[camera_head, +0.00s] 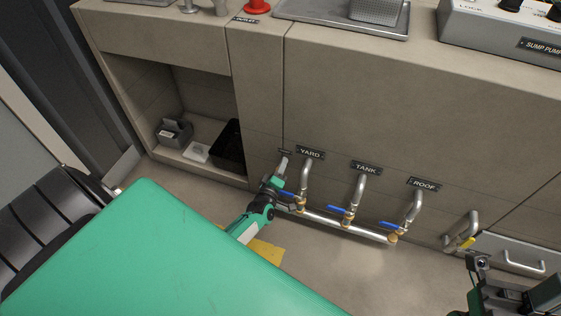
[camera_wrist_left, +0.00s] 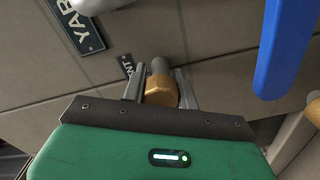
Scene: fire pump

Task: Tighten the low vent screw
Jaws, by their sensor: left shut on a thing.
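The low vent screw (camera_wrist_left: 160,90) is a small brass hex head on a grey stem in the left wrist view, under a small label ending in "NT" (camera_wrist_left: 128,63). My left gripper (camera_wrist_left: 160,92) has a finger on each side of the brass head and is shut on it. In the head view my left gripper (camera_head: 277,183) is low at the cabinet front, left of the YARD pipe (camera_head: 305,180), and hides the screw there. My right gripper (camera_head: 480,264) is at the lower right edge, partly cut off; its jaws are unclear.
A blue valve lever (camera_wrist_left: 285,45) is close to the right of my left gripper. The YARD, TANK and ROOF pipes join a low manifold pipe (camera_head: 340,229). A black bin (camera_head: 229,147) sits in the open shelf.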

